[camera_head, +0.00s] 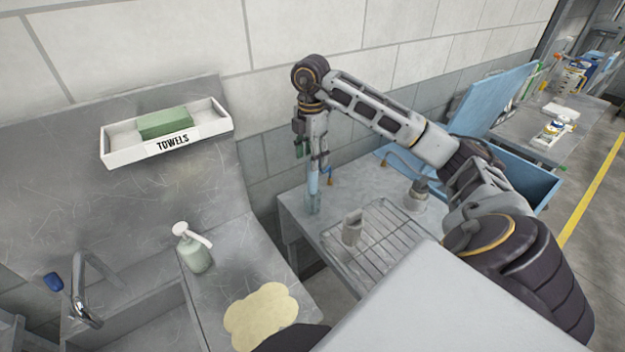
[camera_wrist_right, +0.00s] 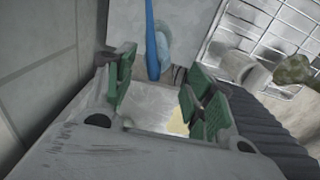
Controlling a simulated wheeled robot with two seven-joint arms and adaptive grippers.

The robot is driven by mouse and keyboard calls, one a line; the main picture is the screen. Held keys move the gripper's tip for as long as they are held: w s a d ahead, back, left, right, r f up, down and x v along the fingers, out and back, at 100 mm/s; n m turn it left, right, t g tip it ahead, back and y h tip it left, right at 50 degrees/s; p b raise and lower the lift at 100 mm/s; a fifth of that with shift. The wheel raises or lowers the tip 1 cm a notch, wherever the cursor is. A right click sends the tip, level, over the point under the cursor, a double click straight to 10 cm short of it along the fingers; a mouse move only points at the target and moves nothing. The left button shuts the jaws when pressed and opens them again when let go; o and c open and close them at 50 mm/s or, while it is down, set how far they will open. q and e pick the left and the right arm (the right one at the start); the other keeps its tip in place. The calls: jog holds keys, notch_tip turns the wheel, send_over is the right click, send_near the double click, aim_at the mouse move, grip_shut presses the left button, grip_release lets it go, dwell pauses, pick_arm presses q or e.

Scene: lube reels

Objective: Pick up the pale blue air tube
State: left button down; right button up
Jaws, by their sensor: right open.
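The pale blue air tube (camera_head: 313,187) stands roughly upright at the left end of the grey bench, near the wall. In the right wrist view a blue tube (camera_wrist_right: 151,38) shows at the top, beyond the fingertips, with a paler blue shape beside it. My right gripper (camera_head: 311,152) is over the tube and points down. In the wrist view its green-padded fingers (camera_wrist_right: 158,88) are spread apart with nothing between them. In the head view the fingers partly overlap the tube's upper end, so I cannot tell whether they touch. My left gripper is not in view.
A wire rack (camera_head: 378,247) with a grey fitting (camera_head: 352,227) on it lies right of the tube. A blue lidded box (camera_head: 525,178) stands behind. A soap bottle (camera_head: 194,250), yellow cloth (camera_head: 260,315) and towel tray (camera_head: 115,150) are at left.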

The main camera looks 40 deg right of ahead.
aim_at(313, 173)
jog(key=shift+f, duration=1.2)
jog(key=shift+f, duration=0.1)
jog(key=shift+w+d+f+p, duration=0.15)
jog(key=shift+f+p, duration=0.1)
jog(key=shift+f, duration=0.3)
jog(key=shift+d+f+p, duration=0.2)
jog(key=shift+f, duration=0.4)
jog(key=shift+w+d+f+p, duration=0.15)
jog(key=shift+f+p, duration=0.1)
jog(key=shift+f, duration=1.05)
grip_shut()
